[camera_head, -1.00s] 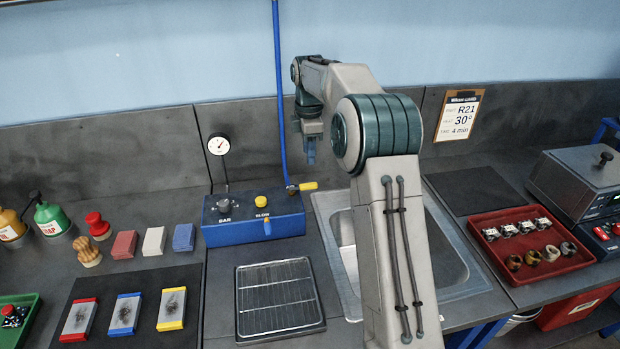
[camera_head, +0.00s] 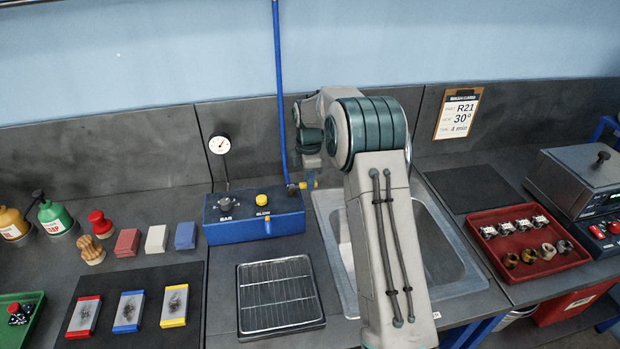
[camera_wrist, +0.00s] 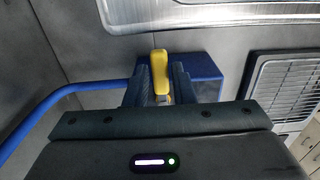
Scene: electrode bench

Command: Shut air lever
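The air lever is a small yellow handle (camera_head: 304,185) at the foot of the blue air pipe (camera_head: 280,90), behind the right end of the blue blow box (camera_head: 255,226). My gripper (camera_head: 316,182) points down at the lever and partly covers it in the head view. In the wrist view the yellow lever (camera_wrist: 159,72) stands between the two dark fingers of my gripper (camera_wrist: 159,84). The fingers are apart, one on each side of the lever, with narrow gaps. Whether either finger touches it is hard to see.
The sink (camera_head: 440,250) lies right of the box, with my arm over it. A wire rack tray (camera_head: 278,332) is in front of the box. A pressure gauge (camera_head: 219,144) stands behind it. A red tray (camera_head: 487,262) with small parts is farther right.

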